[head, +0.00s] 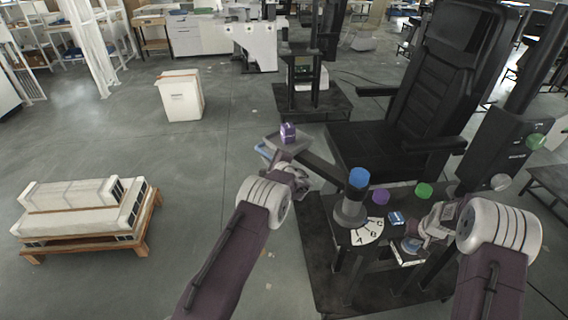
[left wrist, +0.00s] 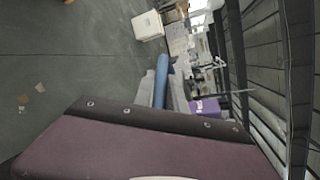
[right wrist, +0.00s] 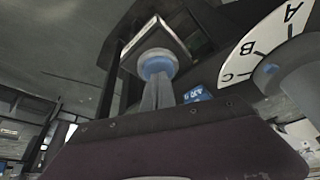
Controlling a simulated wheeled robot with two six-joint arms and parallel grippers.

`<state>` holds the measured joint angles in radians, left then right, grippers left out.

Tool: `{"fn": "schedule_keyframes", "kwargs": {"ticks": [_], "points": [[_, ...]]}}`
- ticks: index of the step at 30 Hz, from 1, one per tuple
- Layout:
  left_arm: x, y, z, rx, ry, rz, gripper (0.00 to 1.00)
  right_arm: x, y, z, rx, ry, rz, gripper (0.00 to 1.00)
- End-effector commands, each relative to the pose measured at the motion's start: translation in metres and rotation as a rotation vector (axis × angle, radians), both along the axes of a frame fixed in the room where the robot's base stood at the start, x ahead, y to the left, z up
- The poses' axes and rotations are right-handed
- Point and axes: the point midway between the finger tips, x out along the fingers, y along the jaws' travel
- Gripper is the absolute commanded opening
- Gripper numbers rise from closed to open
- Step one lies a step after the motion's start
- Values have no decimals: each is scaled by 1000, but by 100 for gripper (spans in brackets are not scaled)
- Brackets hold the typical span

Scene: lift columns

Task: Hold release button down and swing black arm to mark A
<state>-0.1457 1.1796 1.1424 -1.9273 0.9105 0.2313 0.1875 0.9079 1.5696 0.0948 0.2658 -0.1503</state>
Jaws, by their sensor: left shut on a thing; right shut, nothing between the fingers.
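The black arm (head: 322,171) runs left from a grey hub (head: 349,212) under a blue knob (head: 359,178). Its outer end carries a tray with a purple box (head: 288,132) and a blue handle (head: 264,151). My left gripper (head: 290,172) is shut on that handle, also seen between the fingers in the left wrist view (left wrist: 161,80). The white dial (head: 367,232) shows A, B and C; in the right wrist view a blue mark on the hub (right wrist: 265,74) lies near C. My right gripper (right wrist: 157,82) is shut, fingertips at the blue round release button (right wrist: 157,64); I cannot tell whether it is pressed.
A purple knob (head: 380,196), a green knob (head: 424,190) and a small blue label (head: 396,218) are by the dial. A black chair (head: 440,90) stands behind. A white bin (head: 181,96) and a low pallet (head: 85,240) stand left, with open floor between.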

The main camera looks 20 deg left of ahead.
Motion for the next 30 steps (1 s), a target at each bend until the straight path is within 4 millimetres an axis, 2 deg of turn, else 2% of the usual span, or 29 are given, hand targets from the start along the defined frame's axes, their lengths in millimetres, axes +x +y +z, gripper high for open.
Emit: {"fn": "schedule_keyframes", "kwargs": {"ticks": [6, 15, 22, 30], "points": [[32, -8, -2, -3, 1, -97, 0, -1, 0, -1, 0, 4, 0, 0], [64, -19, -3, -5, 5, -195, 0, -1, 0, -1, 0, 4, 0, 0], [75, -24, -3, -3, 4, -238, 0, -1, 0, -1, 0, 3, 0, 0], [79, -26, -2, 1, 2, -253, 0, -1, 0, -1, 0, 2, 0, 0]]}}
